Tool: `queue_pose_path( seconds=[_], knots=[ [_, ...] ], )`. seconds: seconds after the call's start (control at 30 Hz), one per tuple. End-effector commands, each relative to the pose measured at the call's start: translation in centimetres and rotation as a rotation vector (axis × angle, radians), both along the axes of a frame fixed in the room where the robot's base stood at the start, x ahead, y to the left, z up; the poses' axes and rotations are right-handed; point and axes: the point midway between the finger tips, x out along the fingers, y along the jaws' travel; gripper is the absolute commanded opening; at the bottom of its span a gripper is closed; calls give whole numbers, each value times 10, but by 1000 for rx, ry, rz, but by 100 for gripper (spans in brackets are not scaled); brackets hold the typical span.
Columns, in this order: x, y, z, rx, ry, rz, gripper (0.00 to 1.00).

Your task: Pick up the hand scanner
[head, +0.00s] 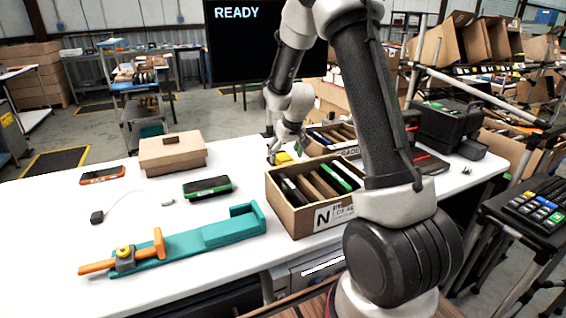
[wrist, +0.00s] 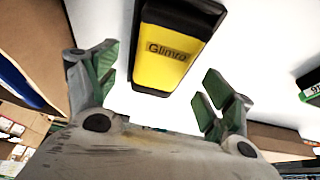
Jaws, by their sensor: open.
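A yellow and black device labelled "Glinro" (wrist: 165,63), which looks like the hand scanner, lies on the white table. In the head view only a yellow part of it (head: 283,158) shows below my gripper (head: 285,146). In the wrist view my gripper (wrist: 162,82) is open, with one finger on the left of the device and one on the right. A gap of white table shows on both sides, so the fingers do not grip it.
Two cartons of upright devices stand close by: the front one (head: 291,218) and a rear one (head: 313,148). A closed brown box (head: 172,153), a green-edged device (head: 207,187), an orange device (head: 102,175) and a teal fixture (head: 205,238) occupy the left side.

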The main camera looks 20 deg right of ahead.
Motion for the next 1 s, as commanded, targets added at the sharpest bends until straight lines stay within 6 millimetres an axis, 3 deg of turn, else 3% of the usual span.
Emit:
queue_pose_path(
  seconds=[0.1,0.37,0.6,0.87,1.0],
  knots=[
    [5,0,-12,0,1,1,82],
    [6,0,-14,0,-1,1,82],
    [6,0,-13,0,0,1,38],
    [6,0,-13,0,-1,1,38],
    [7,0,-3,0,-4,0,38]
  ],
)
